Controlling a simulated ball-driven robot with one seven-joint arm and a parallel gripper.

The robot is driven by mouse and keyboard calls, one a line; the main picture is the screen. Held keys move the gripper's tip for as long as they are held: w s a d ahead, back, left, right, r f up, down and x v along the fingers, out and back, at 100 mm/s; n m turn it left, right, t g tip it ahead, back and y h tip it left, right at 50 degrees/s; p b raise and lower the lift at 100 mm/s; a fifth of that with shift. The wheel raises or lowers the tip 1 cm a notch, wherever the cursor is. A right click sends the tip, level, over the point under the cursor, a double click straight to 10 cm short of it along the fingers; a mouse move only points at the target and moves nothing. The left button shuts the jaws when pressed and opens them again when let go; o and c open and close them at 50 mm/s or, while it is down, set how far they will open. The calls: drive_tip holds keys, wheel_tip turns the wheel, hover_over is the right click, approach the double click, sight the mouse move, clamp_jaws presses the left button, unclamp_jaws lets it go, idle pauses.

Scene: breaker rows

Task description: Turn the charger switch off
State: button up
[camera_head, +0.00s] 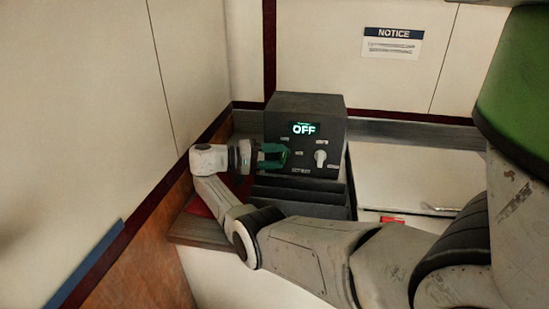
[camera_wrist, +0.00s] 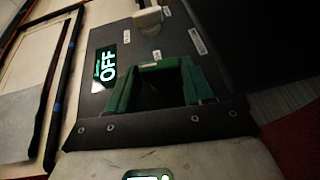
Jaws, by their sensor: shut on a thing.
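The charger (camera_head: 305,107) is a dark grey box on a shelf against the wall. Its lit display (camera_head: 304,128) reads OFF, and the wrist view also shows the display (camera_wrist: 105,63) reading OFF. My gripper (camera_head: 283,155), with green fingers, is at the left of the front panel. In the wrist view my gripper (camera_wrist: 160,68) is against the panel, with its fingers shut on what appears to be the charger switch, which they hide. A white knob (camera_head: 320,157) stands apart, to the right of my fingers; the wrist view shows it too (camera_wrist: 149,17).
Dark slotted trays (camera_head: 300,198) stand just below the charger. A white surface (camera_head: 405,180) lies to the right, with a small red item (camera_head: 392,219) at its front. A NOTICE sign (camera_head: 393,43) is on the back wall. The left wall is close to my wrist.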

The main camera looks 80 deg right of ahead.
drive_tip(key=shift+w, duration=0.1)
drive_tip(key=o, duration=1)
drive_tip(key=shift+o, duration=0.2)
drive_tip(key=shift+r, duration=0.1)
drive_tip(key=shift+r, duration=0.35)
drive_tip(key=s+a+r+p, duration=0.2)
drive_tip(key=s+a+r, duration=0.7)
drive_tip(key=s+r, duration=0.2)
drive_tip(key=shift+r, duration=0.55)
